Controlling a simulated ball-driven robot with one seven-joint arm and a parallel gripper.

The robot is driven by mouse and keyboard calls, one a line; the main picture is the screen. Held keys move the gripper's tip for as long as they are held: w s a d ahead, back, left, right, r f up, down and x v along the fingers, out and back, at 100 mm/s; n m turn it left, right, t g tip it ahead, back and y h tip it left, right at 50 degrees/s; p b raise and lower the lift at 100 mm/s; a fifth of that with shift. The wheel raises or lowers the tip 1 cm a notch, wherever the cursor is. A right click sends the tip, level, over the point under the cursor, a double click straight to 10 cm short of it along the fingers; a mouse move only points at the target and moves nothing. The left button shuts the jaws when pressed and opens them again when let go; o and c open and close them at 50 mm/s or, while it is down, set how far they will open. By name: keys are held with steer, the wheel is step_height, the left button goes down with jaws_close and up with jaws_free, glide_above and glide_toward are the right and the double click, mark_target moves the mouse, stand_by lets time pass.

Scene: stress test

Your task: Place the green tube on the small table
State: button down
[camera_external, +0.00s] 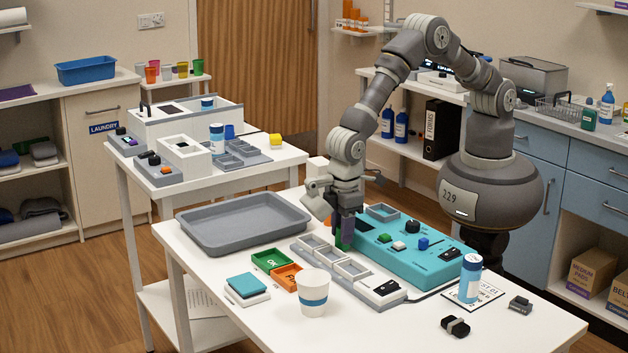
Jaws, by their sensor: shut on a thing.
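My gripper (345,225) points down over the front white table, between the grey tray and the teal device. It is shut on a narrow green piece, which I take for the green tube (338,238); only a small part shows beside the dark fingers. I cannot tell whether its lower end touches the table or the grey compartment strip. A small white table (176,82) with several coloured cups stands at the back left, far from my gripper. A middle white table (285,158) stands between them.
The front table holds a grey tray (183,222), a teal device (410,262), green (271,262) and orange (287,277) bins, a white cup (313,303) and a blue bottle (470,278). The middle table carries white boxes (185,160) and a blue-white bottle (217,140).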

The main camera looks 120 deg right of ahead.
step_height(320, 180, up, 9)
steer(key=p, duration=0.3)
steer(key=s+d, duration=0.3)
steer(key=s+d+f+b, duration=0.1)
steer(key=s+d, duration=0.2)
steer(key=shift+s+f, duration=0.1)
steer(key=shift+f, duration=0.05)
steer(key=s+d+f+n, duration=0.1)
steer(key=s+d, duration=0.4)
steer(key=s, duration=0.4)
steer(key=w+d+r+n+p, duration=0.1)
steer(key=w+d+r+p, duration=0.1)
steer(key=w+d, duration=0.5)
steer(key=w+d+r+p, duration=0.2)
steer(key=w+d, duration=0.4)
steer(key=d, duration=0.3)
steer(key=s+d+r+n+p, duration=0.1)
steer(key=d+r+p, duration=0.1)
steer(key=d, duration=1)
steer(key=s+d+r+n+p, duration=0.1)
steer(key=d+r+p, duration=0.1)
steer(key=d, duration=0.9)
steer(key=f+b, duration=0.1)
steer(key=f, duration=0.1)
steer(key=f+b, duration=0.4)
steer(key=shift+w+f, duration=0.15)
steer(key=shift+w, duration=0.15)
steer(key=shift+f, duration=0.25)
